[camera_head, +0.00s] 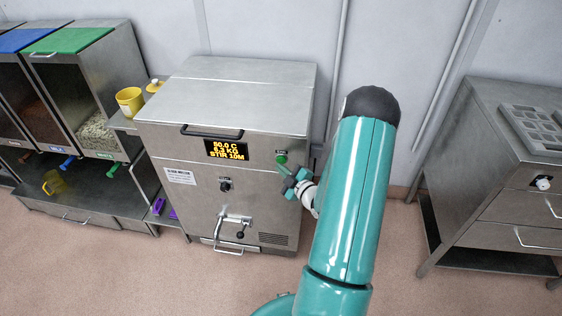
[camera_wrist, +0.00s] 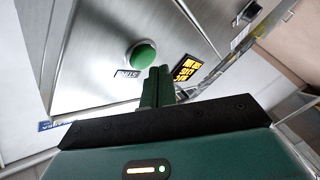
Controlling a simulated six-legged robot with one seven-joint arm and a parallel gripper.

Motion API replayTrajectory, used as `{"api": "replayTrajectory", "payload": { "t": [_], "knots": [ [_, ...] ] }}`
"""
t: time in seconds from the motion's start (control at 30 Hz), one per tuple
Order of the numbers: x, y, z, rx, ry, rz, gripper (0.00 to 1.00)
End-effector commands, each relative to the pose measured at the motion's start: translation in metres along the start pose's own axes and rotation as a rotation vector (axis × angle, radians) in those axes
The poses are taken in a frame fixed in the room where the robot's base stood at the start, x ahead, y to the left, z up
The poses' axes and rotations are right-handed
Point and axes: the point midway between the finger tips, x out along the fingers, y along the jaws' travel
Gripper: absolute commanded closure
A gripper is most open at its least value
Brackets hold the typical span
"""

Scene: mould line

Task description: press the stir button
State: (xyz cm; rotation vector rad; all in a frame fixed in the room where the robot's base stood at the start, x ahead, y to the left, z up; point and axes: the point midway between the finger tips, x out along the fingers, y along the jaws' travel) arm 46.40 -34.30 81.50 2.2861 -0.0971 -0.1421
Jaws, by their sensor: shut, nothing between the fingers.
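The stir button is a round green button (camera_head: 281,159) on the right of the steel machine's front (camera_head: 165,148), right of the lit display (camera_head: 226,149). The display reads 50.0 C, 6.3 KG, STIR 10M. In the wrist view the green button (camera_wrist: 141,56) stands out from the panel, with a small label beside it. My gripper (camera_head: 284,171) is in front of the panel, just below the button in the head view. In the wrist view its green fingers (camera_wrist: 158,72) are together and empty, just right of the button. I cannot tell whether they touch the panel.
A dark knob (camera_head: 225,185) and a tap with a lever (camera_head: 236,222) are lower on the machine's front. Bins with coloured lids (camera_head: 70,40) and a yellow cup (camera_head: 130,101) stand left. A steel cabinet (camera_head: 505,170) stands right. The floor between is clear.

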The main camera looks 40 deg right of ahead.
Motion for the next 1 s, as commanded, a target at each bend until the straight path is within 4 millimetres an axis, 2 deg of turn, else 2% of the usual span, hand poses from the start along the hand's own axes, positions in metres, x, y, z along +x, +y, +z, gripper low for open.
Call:
{"api": "replayTrajectory", "payload": {
  "t": [0.37,1.0],
  "knots": [
    [-0.002,-0.002,-0.002,0.001,0.0,-0.001,1.0],
    [-0.036,-0.026,-0.026,0.001,0.001,-0.001,1.0]
  ]
}}
